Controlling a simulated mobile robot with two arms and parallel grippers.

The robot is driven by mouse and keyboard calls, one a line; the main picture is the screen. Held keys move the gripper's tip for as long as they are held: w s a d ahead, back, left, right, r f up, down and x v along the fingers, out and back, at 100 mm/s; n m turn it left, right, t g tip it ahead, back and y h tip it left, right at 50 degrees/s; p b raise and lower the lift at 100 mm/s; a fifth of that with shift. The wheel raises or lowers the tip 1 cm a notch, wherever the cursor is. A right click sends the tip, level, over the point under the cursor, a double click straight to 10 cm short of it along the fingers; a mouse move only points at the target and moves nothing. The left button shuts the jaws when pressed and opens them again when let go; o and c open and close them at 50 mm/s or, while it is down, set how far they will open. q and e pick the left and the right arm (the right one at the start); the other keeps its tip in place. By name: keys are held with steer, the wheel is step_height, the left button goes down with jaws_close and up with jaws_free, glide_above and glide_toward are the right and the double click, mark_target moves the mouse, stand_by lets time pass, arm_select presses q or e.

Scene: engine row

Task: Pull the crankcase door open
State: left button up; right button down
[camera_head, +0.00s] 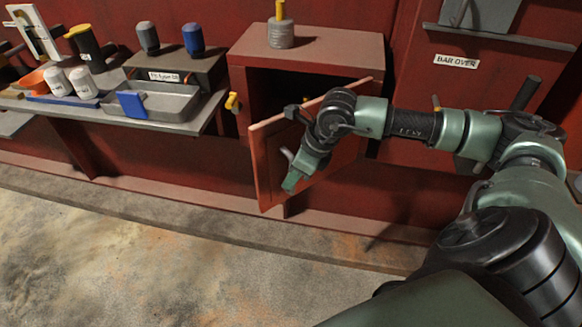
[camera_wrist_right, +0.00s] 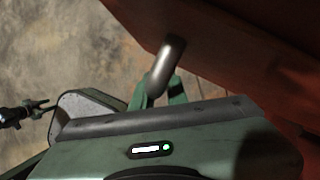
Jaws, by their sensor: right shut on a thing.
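The crankcase door (camera_head: 264,165) is a red panel standing ajar on the front of a red box-shaped housing (camera_head: 308,46). Its right edge is at the housing and its left edge is swung out toward me. The dark interior (camera_head: 290,88) shows above and behind it. My right gripper (camera_head: 290,182) is at the door's outer face, shut on the door handle. In the right wrist view the grey metal handle (camera_wrist_right: 167,65) sits between the green fingers (camera_wrist_right: 157,95), with the red door behind it. My left gripper does not show in the head view.
A shelf (camera_head: 190,126) at left carries a grey tray (camera_head: 172,103), white, grey and blue bottles and an orange funnel-like item. A yellow-necked canister (camera_head: 281,32) stands on the housing. A yellow latch-like piece (camera_head: 232,102) is left of the opening. The floor in front is clear.

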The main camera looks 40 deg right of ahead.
steer(key=c, duration=1.4)
jaws_free()
steer(key=shift+r, duration=0.1)
steer(key=p+v, duration=0.3)
steer(key=v, duration=0.4)
steer(key=shift+s+r, duration=0.2)
steer(key=shift+r, duration=0.15)
steer(key=shift+d, duration=0.1)
